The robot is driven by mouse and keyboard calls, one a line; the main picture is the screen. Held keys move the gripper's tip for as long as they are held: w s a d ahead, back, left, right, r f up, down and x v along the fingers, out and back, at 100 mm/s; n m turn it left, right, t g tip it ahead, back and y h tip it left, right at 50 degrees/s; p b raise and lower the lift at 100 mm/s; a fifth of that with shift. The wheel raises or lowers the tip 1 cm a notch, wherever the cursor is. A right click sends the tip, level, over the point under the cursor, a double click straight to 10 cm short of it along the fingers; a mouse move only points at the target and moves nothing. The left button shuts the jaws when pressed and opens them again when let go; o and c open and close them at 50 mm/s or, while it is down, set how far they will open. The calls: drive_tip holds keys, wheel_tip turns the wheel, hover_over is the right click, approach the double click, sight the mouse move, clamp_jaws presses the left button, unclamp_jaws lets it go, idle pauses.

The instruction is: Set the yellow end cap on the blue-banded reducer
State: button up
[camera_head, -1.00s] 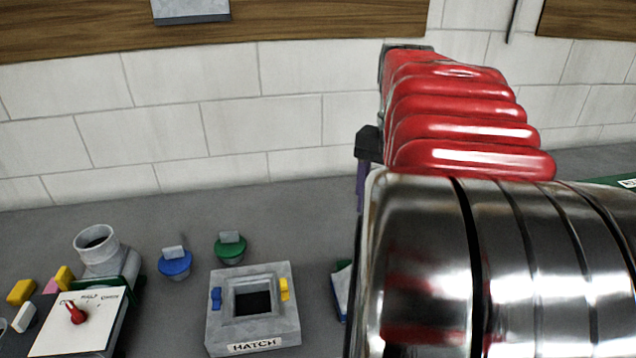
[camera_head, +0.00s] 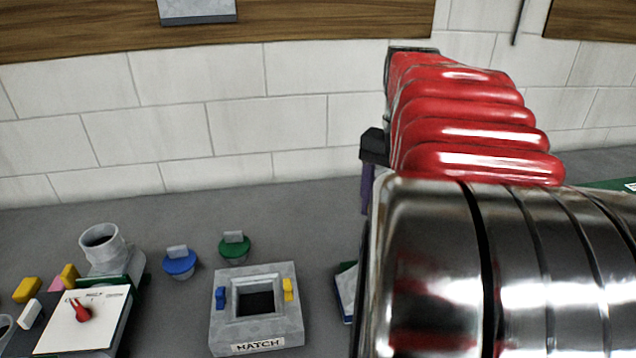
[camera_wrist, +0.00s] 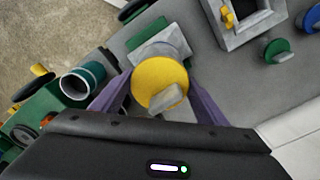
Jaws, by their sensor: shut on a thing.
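The yellow end cap (camera_wrist: 157,80) is a round disc with a grey tab, seen in the wrist view. My gripper (camera_wrist: 160,86) has its purple fingers on either side of the cap and is shut on it. Behind the cap is a round grey part on a grey block (camera_wrist: 150,53); the cap hides much of it, and I cannot tell whether they touch. A pale open-ended fitting with a teal-blue band (camera_wrist: 84,80), perhaps the blue-banded reducer, lies left of the cap, apart from it. In the head view my arm hides the cap and most of my gripper.
A grey hatch box (camera_head: 228,325) stands on the bench, with a blue-topped cap (camera_head: 180,264) and a green-topped cap (camera_head: 235,246) behind it. A grey pipe fitting (camera_head: 104,256) and a switch panel (camera_head: 85,308) are at left. A white block wall (camera_head: 200,130) closes the back.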

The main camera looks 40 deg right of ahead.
drive_tip(key=shift+f, duration=0.45)
drive_tip(key=o, duration=0.8)
wheel_tip(320, 180, up, 11)
idle(1.4)
idle(0.9)
drive_tip(key=w+a+f+n+t+h, duration=0.1)
drive_tip(key=w+a+f+n, duration=0.25)
drive_tip(key=a, duration=0.45)
drive_tip(key=w+a+f+n+t, duration=0.2)
drive_tip(key=a+f+n, duration=0.2)
drive_tip(key=a, duration=0.4)
drive_tip(key=s+a+f+n+t, duration=0.1)
drive_tip(key=a+f+n, duration=0.2)
drive_tip(key=a+f, duration=0.2)
drive_tip(key=s+a+f+n+t+y, duration=0.1)
drive_tip(key=a+f+n, duration=0.3)
drive_tip(key=a, duration=0.5)
drive_tip(key=shift+s+a+f+t, duration=0.3)
drive_tip(key=shift+s+a+f, duration=0.1)
drive_tip(key=shift+f, duration=0.2)
